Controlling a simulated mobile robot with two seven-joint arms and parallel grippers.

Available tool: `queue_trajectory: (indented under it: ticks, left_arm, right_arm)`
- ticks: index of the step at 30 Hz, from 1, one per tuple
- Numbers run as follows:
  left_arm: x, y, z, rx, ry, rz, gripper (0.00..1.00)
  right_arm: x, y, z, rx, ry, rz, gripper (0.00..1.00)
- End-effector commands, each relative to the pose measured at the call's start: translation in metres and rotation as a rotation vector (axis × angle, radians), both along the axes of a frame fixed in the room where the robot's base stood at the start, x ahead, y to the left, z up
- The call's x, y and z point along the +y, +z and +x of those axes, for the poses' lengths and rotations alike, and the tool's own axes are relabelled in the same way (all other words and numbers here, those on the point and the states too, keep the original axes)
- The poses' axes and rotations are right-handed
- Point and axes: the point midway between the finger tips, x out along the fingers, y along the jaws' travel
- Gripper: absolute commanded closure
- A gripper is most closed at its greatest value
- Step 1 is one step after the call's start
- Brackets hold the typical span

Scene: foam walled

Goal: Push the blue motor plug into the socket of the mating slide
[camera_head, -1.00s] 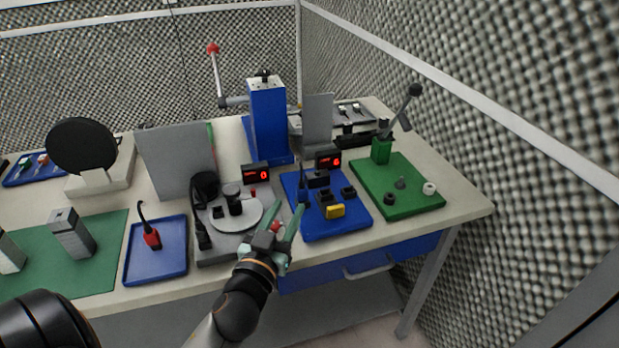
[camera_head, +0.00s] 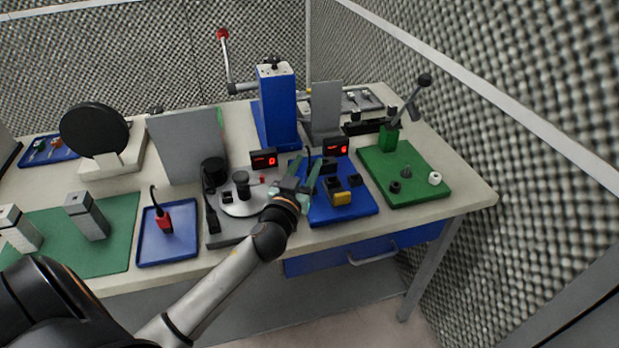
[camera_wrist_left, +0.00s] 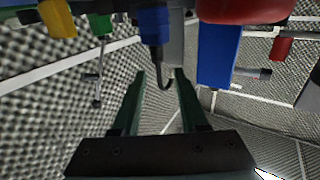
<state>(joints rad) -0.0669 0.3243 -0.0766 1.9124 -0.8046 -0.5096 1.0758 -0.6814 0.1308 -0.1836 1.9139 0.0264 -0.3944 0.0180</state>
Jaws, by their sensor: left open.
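My left gripper (camera_head: 302,172) is open over the left edge of the blue board (camera_head: 345,213). Its green fingers stand either side of the spot where the plug's black cable (camera_head: 308,155) rises; the plug itself is mostly hidden there in the head view. In the left wrist view the blue plug (camera_wrist_left: 153,24) hangs at the top with its cable curling down, ahead of the open fingertips (camera_wrist_left: 160,82) and apart from them. The board carries black blocks and a yellow block (camera_head: 341,198), likely the slide; I cannot make out its socket. My right gripper is not in view.
A grey base with a round disc (camera_head: 245,203) stands just left of the gripper. Two red-digit displays (camera_head: 264,160) and a blue press column (camera_head: 278,105) stand behind. A green board with a lever (camera_head: 405,160) is at right; a blue tray (camera_head: 147,247) is at left.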

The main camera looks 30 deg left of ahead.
Motion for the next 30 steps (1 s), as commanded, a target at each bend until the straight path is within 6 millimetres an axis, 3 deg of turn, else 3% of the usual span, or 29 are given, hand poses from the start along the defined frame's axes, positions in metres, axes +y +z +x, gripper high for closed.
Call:
queue_trajectory:
  ticks: [4, 13, 25, 30]
  left_arm:
    - [0.004, 0.001, 0.016, -0.001, -0.001, 0.001, 0.57]
    - [0.004, 0.000, 0.019, 0.000, -0.001, 0.000, 0.57]
    - [0.004, 0.000, 0.019, 0.001, -0.001, -0.001, 1.00]
    - [0.004, 0.000, 0.019, 0.001, -0.001, -0.001, 1.00]
  right_arm:
    - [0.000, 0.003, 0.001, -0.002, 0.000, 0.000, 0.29]
    - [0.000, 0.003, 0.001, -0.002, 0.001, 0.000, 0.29]
    - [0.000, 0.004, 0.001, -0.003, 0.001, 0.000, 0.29]
    - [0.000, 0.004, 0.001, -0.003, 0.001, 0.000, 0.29]
